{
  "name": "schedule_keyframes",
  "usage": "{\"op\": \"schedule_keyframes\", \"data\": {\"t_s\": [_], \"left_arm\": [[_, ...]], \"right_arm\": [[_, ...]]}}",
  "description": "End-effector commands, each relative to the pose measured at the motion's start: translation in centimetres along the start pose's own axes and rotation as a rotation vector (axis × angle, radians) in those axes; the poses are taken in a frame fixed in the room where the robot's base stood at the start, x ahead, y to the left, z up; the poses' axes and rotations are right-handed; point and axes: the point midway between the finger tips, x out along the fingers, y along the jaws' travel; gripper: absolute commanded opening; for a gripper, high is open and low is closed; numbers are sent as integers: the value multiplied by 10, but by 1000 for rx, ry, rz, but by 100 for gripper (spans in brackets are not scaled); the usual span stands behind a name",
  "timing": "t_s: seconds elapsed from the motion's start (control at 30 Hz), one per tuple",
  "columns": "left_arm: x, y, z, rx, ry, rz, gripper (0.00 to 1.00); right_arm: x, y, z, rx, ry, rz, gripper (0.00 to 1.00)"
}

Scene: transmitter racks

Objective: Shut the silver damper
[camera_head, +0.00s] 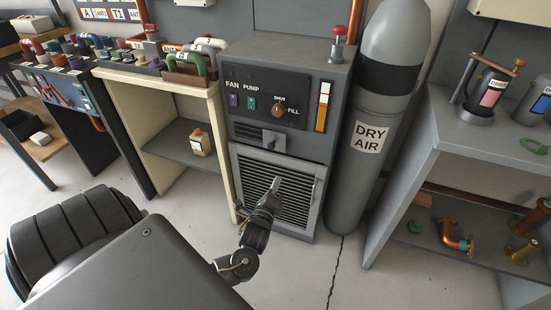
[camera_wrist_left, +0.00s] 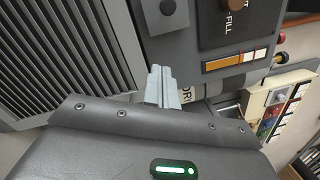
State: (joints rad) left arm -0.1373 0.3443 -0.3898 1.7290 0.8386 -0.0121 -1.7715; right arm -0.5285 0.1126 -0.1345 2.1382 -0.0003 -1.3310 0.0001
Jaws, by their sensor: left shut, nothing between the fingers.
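A silver plate with a round knob, which looks like the damper (camera_head: 274,140), sits on the front of the grey cabinet below its control panel. Dark slots show to the left of the plate. In the left wrist view the damper (camera_wrist_left: 168,12) is at the top, partly cut off by the frame edge. My left gripper (camera_head: 275,183) is in front of the louvred grille, below the damper and apart from it. In the wrist view its fingers (camera_wrist_left: 162,86) are together and empty. My right gripper is not in view.
The louvred grille (camera_head: 296,200) fills the cabinet's lower front. A panel marked FAN, PUMP and SHUT/FILL (camera_head: 266,95) is above. The DRY AIR cylinder (camera_head: 369,139) stands close on the right. A cream bench (camera_head: 145,92) adjoins on the left. Floor in front is open.

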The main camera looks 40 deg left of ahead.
Motion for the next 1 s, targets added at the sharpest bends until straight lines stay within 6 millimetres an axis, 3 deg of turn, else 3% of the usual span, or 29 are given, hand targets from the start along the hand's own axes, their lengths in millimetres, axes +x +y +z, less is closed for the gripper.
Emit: {"op": "schedule_keyframes", "data": {"t_s": [0.5,0.7,1.0], "left_arm": [[97,1,0,-1,-2,-1,0],[101,1,28,1,1,1,0],[103,1,39,-1,2,1,0]], "right_arm": [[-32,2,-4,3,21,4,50],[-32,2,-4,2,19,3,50],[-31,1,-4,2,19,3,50]]}}
